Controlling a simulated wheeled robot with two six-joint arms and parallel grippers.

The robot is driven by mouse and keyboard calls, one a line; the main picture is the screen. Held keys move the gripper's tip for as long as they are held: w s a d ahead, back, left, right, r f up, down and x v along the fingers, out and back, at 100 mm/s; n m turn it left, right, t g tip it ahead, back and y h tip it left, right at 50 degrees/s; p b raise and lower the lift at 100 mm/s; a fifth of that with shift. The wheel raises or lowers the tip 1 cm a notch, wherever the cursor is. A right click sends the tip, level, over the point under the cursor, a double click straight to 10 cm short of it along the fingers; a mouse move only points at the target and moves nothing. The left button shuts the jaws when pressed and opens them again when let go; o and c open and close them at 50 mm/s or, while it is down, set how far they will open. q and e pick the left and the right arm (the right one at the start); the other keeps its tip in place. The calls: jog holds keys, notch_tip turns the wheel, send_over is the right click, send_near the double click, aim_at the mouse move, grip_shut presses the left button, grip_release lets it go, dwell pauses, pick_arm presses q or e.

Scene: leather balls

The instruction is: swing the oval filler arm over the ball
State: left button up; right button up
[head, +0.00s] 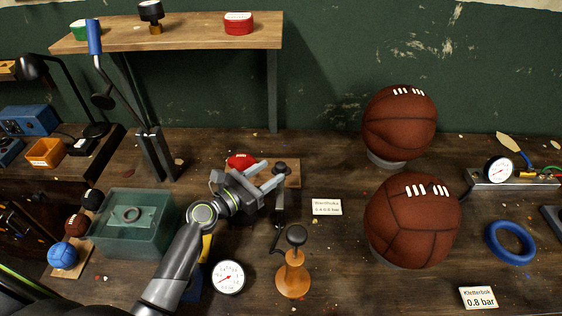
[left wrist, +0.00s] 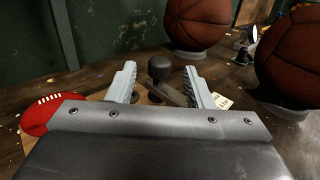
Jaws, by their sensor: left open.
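The small red oval ball (head: 240,161) lies on a wooden board (head: 292,177), partly hidden behind my left gripper. It also shows at the left of the left wrist view (left wrist: 48,113). The filler arm appears to be the dark bar with a round black knob (head: 281,168) at the board's right side. In the left wrist view the knob (left wrist: 159,68) stands between and just beyond my fingertips, and the bar slants down right from it. My left gripper (head: 268,175) is open, its fingers pointing at the knob. I cannot tell whether either finger touches it. My right gripper is out of view.
Two large brown balls (head: 399,122) (head: 411,220) sit on stands at the right. A wooden-handled tool (head: 293,275) and a round gauge (head: 228,277) stand in front. A green glass tank (head: 138,245) is left of my arm. A shelf (head: 180,33) overhangs the back.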

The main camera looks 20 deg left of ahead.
aim_at(277, 168)
pick_arm(q)
jog(key=shift+x, duration=2.55)
grip_shut()
